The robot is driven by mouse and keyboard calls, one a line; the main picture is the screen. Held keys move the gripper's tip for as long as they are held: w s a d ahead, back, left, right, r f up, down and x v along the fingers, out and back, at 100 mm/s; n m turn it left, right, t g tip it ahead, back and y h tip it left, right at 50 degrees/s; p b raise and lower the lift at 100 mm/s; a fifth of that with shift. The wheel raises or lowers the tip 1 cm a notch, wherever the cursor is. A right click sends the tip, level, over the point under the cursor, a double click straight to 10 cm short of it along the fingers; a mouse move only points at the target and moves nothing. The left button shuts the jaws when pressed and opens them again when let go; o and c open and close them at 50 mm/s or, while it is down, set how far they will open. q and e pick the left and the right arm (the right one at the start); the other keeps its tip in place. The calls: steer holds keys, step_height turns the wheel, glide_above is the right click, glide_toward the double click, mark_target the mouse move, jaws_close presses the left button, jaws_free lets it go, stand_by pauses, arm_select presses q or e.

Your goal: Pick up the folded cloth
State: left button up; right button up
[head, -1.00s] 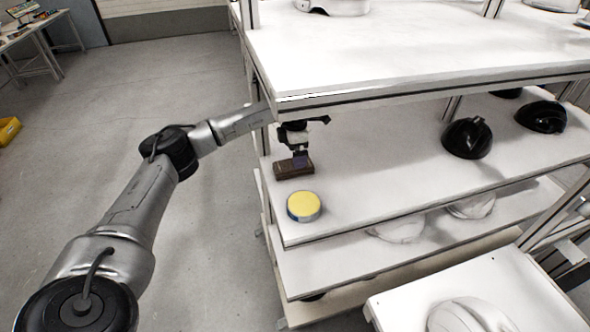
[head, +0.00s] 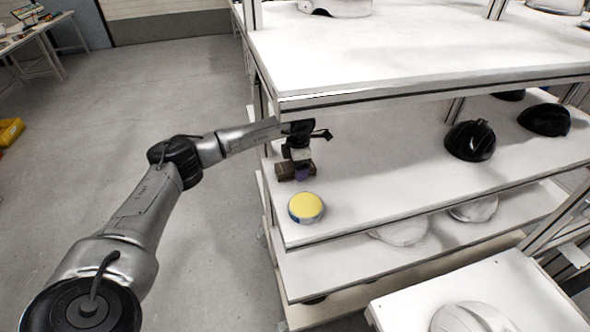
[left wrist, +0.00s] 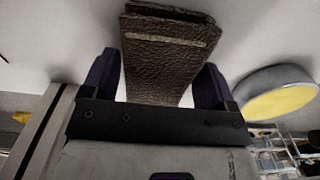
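The folded cloth (head: 284,171) looks like a dark brown, block-like bundle on the middle shelf, near its left end. My left gripper (head: 301,172) is right at it, with a purple finger in front of the cloth. In the left wrist view, the textured brown cloth (left wrist: 165,62) has a paler stripe and lies between the two spread fingers of my left gripper (left wrist: 156,75). The fingers look open, one on each side. Whether they touch the cloth I cannot tell. My right gripper is not in view.
A round yellow-topped tin (head: 306,208) stands just in front of the cloth, and also shows in the left wrist view (left wrist: 283,100). Black helmet shells (head: 470,140) sit farther right on the shelf (head: 390,165). The upper shelf (head: 400,50) overhangs it. The shelf between is clear.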

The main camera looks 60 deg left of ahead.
arm_select(q)
steer(key=c, duration=0.6)
steer(key=shift+r, duration=0.1)
step_height(320, 180, up, 10)
steer(key=shift+f+p, duration=0.1)
steer(key=shift+p, duration=0.5)
